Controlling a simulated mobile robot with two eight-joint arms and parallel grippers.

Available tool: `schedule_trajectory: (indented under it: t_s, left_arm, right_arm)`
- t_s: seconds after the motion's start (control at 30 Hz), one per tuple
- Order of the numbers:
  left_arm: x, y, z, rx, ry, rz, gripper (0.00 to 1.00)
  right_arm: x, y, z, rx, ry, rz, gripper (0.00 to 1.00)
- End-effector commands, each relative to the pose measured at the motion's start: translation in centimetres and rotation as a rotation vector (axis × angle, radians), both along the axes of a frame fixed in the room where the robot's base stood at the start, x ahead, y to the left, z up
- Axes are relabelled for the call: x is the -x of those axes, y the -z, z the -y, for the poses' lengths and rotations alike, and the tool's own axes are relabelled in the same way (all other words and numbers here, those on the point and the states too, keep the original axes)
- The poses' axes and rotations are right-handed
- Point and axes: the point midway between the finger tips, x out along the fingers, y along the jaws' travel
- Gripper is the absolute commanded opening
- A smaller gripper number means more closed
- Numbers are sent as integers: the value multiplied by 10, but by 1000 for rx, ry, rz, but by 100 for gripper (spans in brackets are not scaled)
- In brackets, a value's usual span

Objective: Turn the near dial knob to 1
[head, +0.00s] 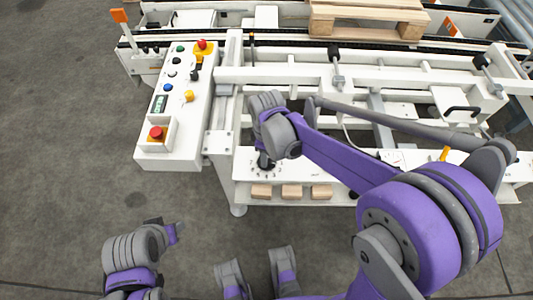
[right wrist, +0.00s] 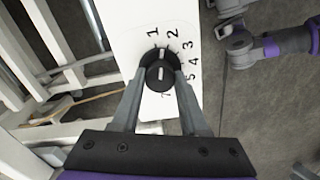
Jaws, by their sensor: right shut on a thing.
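The near dial knob (right wrist: 160,74) is black with a white pointer line, on a white panel printed with numbers in the right wrist view. The line points up the picture, roughly between the printed 1 and 2; the exact setting is hard to tell. My right gripper (right wrist: 160,82) is shut on the knob, one finger on each side. In the head view the knob (head: 264,161) shows as a dark spot at the panel's left end, just below my right gripper (head: 266,150). My left gripper (head: 174,232) is over the floor at lower left; its fingers are unclear.
A control box (head: 177,110) with buttons and a red emergency stop (head: 156,133) stands left of the knob. The floor at left is clear.

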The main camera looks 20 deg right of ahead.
Motion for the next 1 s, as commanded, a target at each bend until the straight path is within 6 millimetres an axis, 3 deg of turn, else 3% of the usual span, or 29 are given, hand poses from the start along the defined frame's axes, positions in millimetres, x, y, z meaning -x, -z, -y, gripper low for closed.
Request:
schedule_trajectory:
  t_s: [0.4, 1.0]
  left_arm:
    - [0, 0, 0, 0, 0, 0, 50]
    - [0, 0, 0, 0, 0, 0, 50]
  right_arm:
    - [0, 0, 0, 0, -246, 1, 0]
    - [0, 0, 0, 0, -305, 1, 0]
